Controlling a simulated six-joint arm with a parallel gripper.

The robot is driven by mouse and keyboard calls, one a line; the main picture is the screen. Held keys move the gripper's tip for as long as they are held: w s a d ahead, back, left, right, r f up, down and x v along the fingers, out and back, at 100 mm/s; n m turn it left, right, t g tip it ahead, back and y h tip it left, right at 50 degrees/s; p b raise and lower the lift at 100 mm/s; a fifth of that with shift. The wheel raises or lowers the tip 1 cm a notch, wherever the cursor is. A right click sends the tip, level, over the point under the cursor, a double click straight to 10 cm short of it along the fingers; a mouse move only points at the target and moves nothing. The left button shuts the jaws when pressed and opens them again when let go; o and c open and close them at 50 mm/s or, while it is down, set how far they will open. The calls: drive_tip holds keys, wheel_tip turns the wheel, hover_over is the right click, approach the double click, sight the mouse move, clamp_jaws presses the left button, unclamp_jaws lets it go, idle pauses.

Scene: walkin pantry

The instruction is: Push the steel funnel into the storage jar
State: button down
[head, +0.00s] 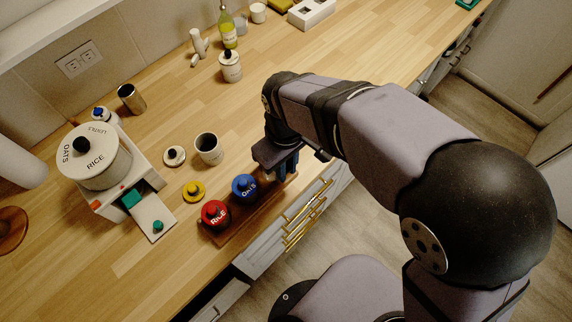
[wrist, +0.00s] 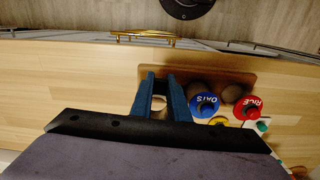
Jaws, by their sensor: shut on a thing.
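My gripper (head: 285,168) has blue fingers and points down at the right end of a dark wooden tray (head: 232,226) on the counter. In the wrist view, my gripper (wrist: 160,92) is shut on a small pale round thing (wrist: 158,103), probably the steel funnel; the fingers hide most of it. I cannot tell whether a jar stands under it. A jar with a blue OATS lid (head: 244,186) stands just left of the fingers, and a jar with a red RICE lid (head: 214,214) farther left. A yellow lid (head: 193,191) lies behind them.
A grey open cup (head: 209,149) and a pale lid (head: 174,156) are behind the tray. A white dispenser (head: 95,160) stands left, with a steel cup (head: 131,98) behind it. Drawers with brass handles (head: 307,214) are below the front edge.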

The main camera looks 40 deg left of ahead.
drive_tip(key=shift+f, duration=0.5)
drive_tip(key=c, duration=1.2)
unclamp_jaws()
drive_tip(key=shift+o, duration=0.2)
drive_tip(key=shift+r, duration=0.15)
drive_tip(key=shift+r+p, duration=2.95)
drive_tip(key=shift+r, duration=0.4)
